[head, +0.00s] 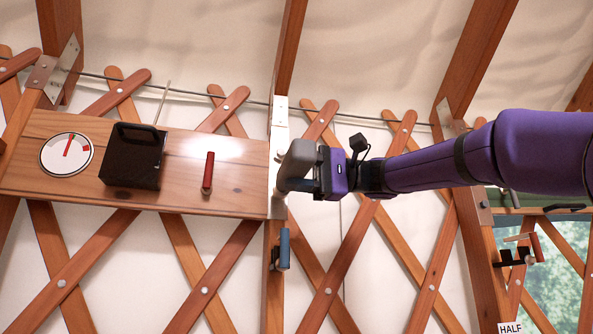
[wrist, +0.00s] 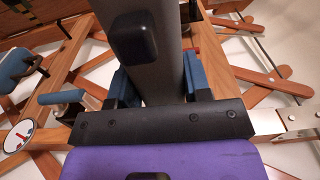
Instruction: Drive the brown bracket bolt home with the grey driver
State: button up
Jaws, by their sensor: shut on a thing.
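My gripper (head: 322,172) is shut on the grey driver (head: 299,160), in front of the wooden post at the right end of the shelf board. In the wrist view the driver's grey body (wrist: 165,62) rises between the blue fingers of my gripper (wrist: 158,86) and fills the upper middle. In the head view the driver overlaps the pale metal bracket plate (head: 279,118) on the post. The brown bracket bolt cannot be made out; the driver and gripper cover that area. Whether the driver's tip touches anything cannot be told.
The wooden board (head: 235,187) carries a dial (head: 67,154), a black box (head: 133,156) and a red handle (head: 208,172). A blue handle (head: 284,248) is on the post below the gripper. At right, a black holder (head: 513,257) stands near the window. Crossed lattice slats line the wall.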

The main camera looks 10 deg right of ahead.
aim_at(303, 171)
jog(key=shift+w+a+r, duration=0.1)
jog(key=shift+w, duration=1)
dwell(3.1)
jog(key=shift+s, duration=0.1)
jog(key=shift+s+d, duration=0.2)
jog(key=shift+s, duration=1.5)
jog(key=shift+s+d, duration=0.2)
jog(key=shift+s, duration=1.45)
jog(key=s+d, duration=0.1)
jog(key=s, duration=0.9)
jog(key=shift+d, duration=0.15)
